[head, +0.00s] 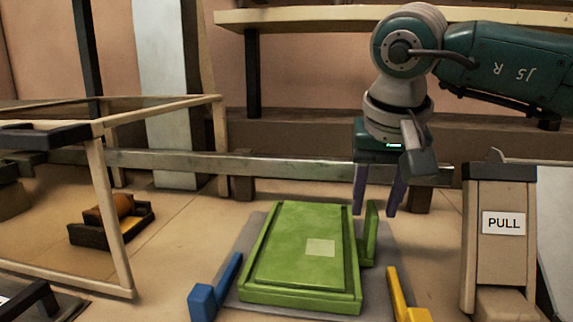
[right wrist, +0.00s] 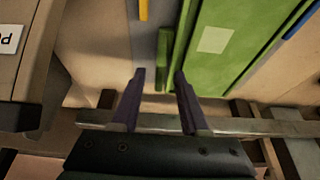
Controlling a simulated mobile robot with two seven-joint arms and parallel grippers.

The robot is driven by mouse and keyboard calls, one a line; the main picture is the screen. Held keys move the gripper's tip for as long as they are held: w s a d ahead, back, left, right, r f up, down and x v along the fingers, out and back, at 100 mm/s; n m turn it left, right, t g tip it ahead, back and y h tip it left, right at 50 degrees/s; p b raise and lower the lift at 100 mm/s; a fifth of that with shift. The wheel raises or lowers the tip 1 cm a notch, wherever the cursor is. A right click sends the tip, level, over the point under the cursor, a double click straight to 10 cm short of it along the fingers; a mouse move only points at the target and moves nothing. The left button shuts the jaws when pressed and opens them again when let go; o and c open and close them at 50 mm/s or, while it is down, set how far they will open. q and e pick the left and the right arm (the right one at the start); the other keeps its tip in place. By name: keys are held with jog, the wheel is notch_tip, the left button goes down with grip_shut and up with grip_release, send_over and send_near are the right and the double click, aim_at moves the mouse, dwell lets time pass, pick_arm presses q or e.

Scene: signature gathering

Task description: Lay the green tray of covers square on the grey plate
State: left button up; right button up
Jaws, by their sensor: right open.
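The green tray (head: 300,245) lies on the grey plate (head: 237,265), a little turned: its front edge slopes down to the right. A pale square patch marks its top. An upright green handle (head: 370,230) stands on its right side. In the right wrist view the handle (right wrist: 164,58) and part of the tray (right wrist: 228,30) also show. My right gripper (head: 378,207) is open and empty, with purple fingers pointing down behind the handle. In the wrist view the handle lies beyond the fingertips (right wrist: 159,77), roughly in line with the gap. My left gripper is not in view.
A blue block (head: 203,300) stands at the plate's front left and a yellow block (head: 412,312) at its front right. A PULL-labelled post (head: 503,245) stands right. A metal rail (head: 285,166) runs behind.

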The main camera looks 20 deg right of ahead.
jog(key=v, duration=0.8)
jog(key=shift+b, duration=0.35)
